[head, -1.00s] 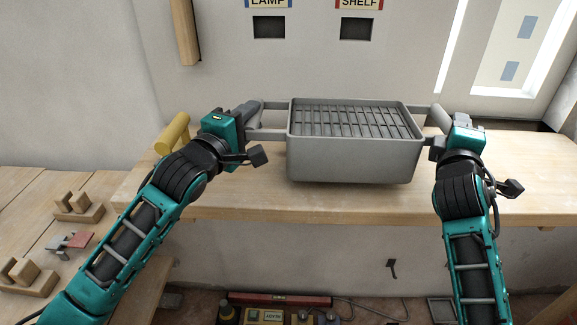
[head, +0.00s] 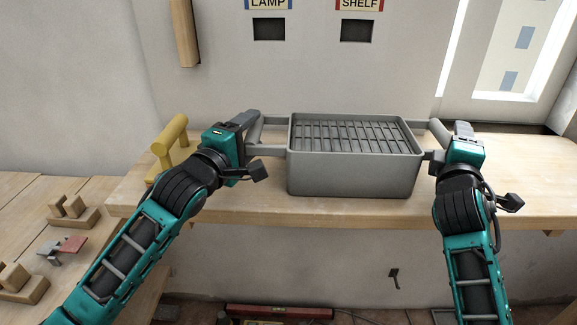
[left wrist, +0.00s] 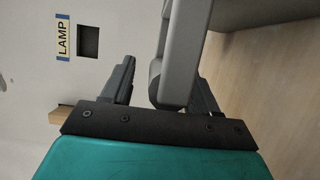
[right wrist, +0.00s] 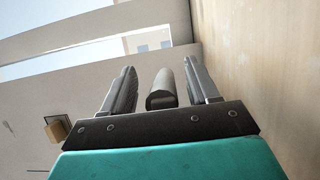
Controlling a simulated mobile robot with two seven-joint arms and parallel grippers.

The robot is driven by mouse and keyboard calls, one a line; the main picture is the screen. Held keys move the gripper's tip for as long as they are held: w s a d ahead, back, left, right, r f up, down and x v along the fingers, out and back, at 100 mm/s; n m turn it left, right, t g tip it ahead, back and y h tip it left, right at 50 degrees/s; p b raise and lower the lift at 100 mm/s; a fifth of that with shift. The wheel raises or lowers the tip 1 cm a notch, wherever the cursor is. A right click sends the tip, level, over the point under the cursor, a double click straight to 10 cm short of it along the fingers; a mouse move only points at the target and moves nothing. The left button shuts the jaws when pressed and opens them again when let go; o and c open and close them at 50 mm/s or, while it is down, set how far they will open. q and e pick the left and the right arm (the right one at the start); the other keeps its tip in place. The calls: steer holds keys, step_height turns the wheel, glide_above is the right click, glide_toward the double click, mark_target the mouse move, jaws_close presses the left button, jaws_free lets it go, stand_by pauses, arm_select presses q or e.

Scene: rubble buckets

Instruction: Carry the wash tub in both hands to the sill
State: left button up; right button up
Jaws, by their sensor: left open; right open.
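The wash tub (head: 352,175) is a grey rectangular tub with a slatted grey rack inside. It stands level, apparently on the wooden sill (head: 250,203), with a bar handle on each side. My left gripper (head: 250,122) is open at the left handle (head: 257,130). In the left wrist view the handle (left wrist: 178,60) lies between the fingers, nearer the right one. My right gripper (head: 452,132) is open at the right handle. In the right wrist view that handle (right wrist: 162,88) lies between the fingers with gaps on both sides. The tub's underside is hidden.
A yellow handle-like object (head: 170,138) stands on the sill left of my left gripper. A lower wooden bench (head: 25,195) with wooden blocks (head: 75,212) is at left. LAMP (head: 268,4) and SHELF (head: 358,4) signs are on the wall. A red level (head: 280,312) lies below.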

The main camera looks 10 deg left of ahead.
arm_select(q)
steer(key=shift+s, duration=0.1)
arm_select(e)
steer(key=shift+s, duration=0.1)
arm_select(q)
steer(key=v, duration=1.2)
arm_select(e)
steer(key=v, duration=1.2)
